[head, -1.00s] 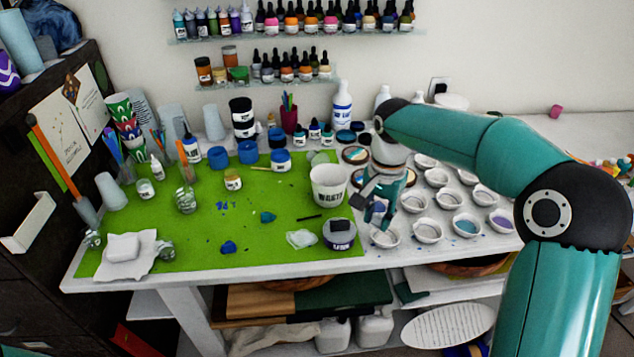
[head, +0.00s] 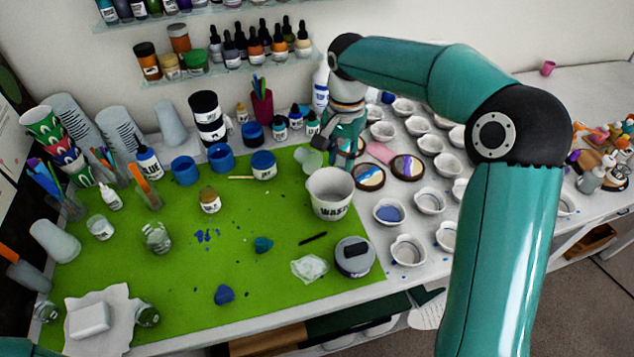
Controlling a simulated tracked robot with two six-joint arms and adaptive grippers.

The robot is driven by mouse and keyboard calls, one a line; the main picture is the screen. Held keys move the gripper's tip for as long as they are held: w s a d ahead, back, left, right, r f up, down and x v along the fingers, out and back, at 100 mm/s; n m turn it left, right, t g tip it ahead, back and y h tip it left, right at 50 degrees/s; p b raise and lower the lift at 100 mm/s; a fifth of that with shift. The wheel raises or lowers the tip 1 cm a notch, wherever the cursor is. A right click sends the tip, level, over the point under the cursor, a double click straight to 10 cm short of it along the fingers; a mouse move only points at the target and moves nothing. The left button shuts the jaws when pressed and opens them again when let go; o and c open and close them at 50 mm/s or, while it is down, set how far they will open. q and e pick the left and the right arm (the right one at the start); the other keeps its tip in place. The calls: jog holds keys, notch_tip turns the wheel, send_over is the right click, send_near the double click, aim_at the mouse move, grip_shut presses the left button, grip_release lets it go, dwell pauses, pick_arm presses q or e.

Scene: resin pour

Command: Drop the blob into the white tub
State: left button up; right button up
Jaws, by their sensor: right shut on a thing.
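The white tub (head: 331,207), marked WASTE, stands upright at the right edge of the green mat, its mouth open. My right gripper (head: 345,153) is just behind and above the tub's far rim, apart from it as far as I can tell. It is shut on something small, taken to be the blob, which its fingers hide. Two other lumps lie on the mat: a dark blue one (head: 224,294) near the front and a teal-blue one (head: 263,245) left of the tub. My left gripper is not in view.
A grey lidded jar (head: 355,257) and crumpled clear film (head: 309,268) stand in front of the tub. A frosted cup (head: 308,159) is behind it. Small white dishes (head: 429,200) and round coasters (head: 407,167) fill the right. The mat's middle (head: 200,265) is mostly clear.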

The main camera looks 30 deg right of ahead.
jog(key=shift+w+f, duration=0.15)
jog(key=shift+f, duration=0.05)
jog(key=shift+f+b, duration=0.2)
jog(key=shift+b, duration=0.15)
notch_tip(320, 180, down, 5)
jog(key=b, duration=0.4)
jog(key=shift+a, duration=0.15)
jog(key=o, duration=0.8)
notch_tip(320, 180, up, 12)
jog(key=shift+f, duration=0.1)
jog(key=shift+w, duration=0.1)
